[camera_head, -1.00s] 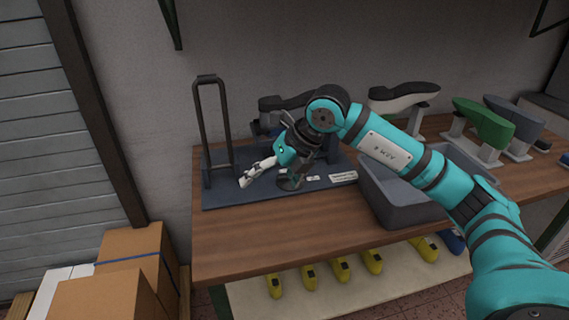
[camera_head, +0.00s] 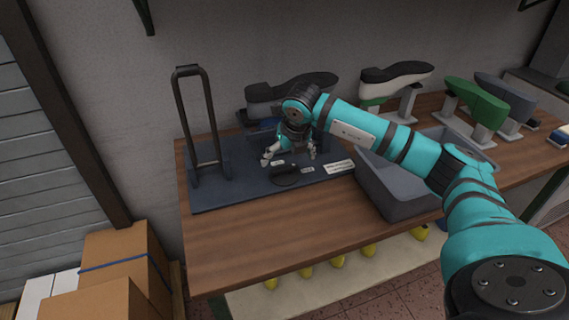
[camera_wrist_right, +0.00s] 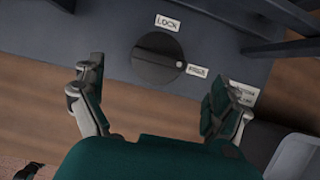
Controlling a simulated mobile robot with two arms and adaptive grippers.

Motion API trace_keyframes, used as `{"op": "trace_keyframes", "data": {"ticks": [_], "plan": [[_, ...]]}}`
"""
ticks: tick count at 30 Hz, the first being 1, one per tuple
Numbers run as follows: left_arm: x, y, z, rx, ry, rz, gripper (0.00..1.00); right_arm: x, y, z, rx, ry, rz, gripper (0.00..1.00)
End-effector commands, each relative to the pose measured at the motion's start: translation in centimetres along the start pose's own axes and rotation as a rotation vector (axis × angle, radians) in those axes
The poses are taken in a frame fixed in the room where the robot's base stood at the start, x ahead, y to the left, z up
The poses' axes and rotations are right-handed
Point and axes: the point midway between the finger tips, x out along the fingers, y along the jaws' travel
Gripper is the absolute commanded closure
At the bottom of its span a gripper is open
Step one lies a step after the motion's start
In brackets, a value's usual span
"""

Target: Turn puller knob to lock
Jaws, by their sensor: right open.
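The puller knob is a round dark knob (camera_head: 286,176) low on the front part of the dark puller base (camera_head: 215,194). In the right wrist view the knob (camera_wrist_right: 158,60) has a raised bar and a pale dot at its right end, beside a small label (camera_wrist_right: 197,71). A LOCK label (camera_wrist_right: 167,23) lies beyond the knob. My right gripper (camera_head: 290,158) is open and empty over the base. In the wrist view its two fingers (camera_wrist_right: 148,98) are spread wide, one to each side and nearer than the knob. Contact with the knob does not show. My left gripper is not in view.
A tall dark handle frame (camera_head: 207,125) rises at the left of the base. A grey bin (camera_head: 390,205) stands close to the right. Shoe lasts, including a green one (camera_head: 475,105), stand behind. Bare wooden tabletop (camera_head: 245,240) lies in front.

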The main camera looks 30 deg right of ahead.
Motion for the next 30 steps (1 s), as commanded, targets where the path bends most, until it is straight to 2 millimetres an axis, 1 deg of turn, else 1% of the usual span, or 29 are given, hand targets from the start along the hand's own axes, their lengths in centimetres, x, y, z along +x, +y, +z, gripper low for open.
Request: {"op": "trace_keyframes", "data": {"ticks": [1,3,6,9,13,21,23,30], "plan": [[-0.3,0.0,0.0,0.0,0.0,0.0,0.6,1.0,0.1,0.0,0.001,0.003,0.0,0.0],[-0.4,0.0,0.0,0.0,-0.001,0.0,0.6,2.4,0.0,0.0,0.0,0.004,0.0,0.0],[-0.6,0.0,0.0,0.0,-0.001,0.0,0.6,3.9,0.1,0.0,0.0,0.002,0.0,0.0],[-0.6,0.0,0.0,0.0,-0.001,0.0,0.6,4.9,0.1,0.0,0.0,0.001,0.001,0.0],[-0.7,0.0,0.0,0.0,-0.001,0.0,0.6,5.7,0.0,0.0,0.0,0.0,0.001,0.0],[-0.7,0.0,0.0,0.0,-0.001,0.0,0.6,5.8,0.1,0.0,-0.001,-0.001,0.001,0.0],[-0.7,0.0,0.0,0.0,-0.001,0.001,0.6,5.8,0.1,0.0,-0.001,-0.001,0.001,0.07],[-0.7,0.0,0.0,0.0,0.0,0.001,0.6,5.8,0.1,0.0,-0.001,-0.001,0.001,0.38]]}}
